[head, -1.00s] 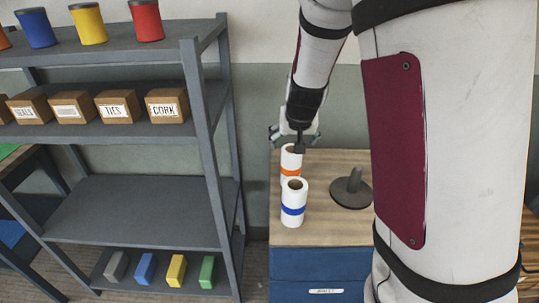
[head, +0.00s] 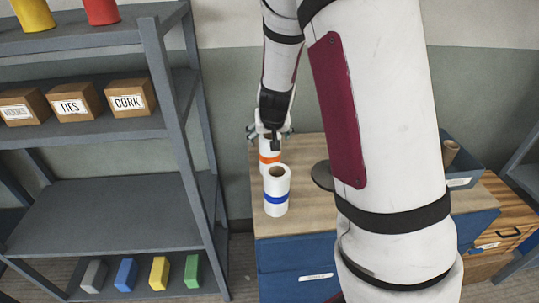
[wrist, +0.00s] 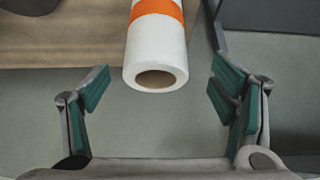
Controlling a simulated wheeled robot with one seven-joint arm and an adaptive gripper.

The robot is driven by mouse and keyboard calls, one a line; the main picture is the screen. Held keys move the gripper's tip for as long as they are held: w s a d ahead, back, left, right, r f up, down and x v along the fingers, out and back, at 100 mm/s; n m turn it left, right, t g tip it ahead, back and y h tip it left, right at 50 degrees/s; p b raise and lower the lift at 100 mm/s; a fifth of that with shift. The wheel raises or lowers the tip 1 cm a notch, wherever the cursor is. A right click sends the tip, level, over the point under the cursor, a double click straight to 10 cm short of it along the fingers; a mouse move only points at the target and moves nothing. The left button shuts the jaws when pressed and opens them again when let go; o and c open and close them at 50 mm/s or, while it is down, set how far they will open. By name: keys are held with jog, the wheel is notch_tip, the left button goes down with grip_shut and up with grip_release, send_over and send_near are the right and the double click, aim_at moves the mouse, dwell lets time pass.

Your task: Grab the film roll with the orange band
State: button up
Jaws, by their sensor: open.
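The white film roll with the orange band (head: 268,160) stands upright at the left back of the wooden cabinet top. Its lower part is partly hidden by the white roll with the blue band (head: 277,198), standing just in front. My gripper (head: 269,133) is open at the top of the orange-banded roll. In the wrist view my gripper's fingers (wrist: 162,84) are spread wide on either side of the orange-banded roll (wrist: 157,50), its hollow brown end lying between them. Neither finger appears to touch it.
A dark round-based stand (head: 323,175) is to the right of the rolls, partly hidden by my arm. A grey shelf unit (head: 85,205) with labelled boxes and coloured blocks stands to the left. A blue bin (head: 462,172) is at the cabinet's right.

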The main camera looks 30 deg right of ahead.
jog(key=x, duration=0.4)
jog(key=shift+w+d, duration=0.25)
jog(key=shift+d, duration=0.05)
jog(key=shift+c, duration=0.3)
grip_shut()
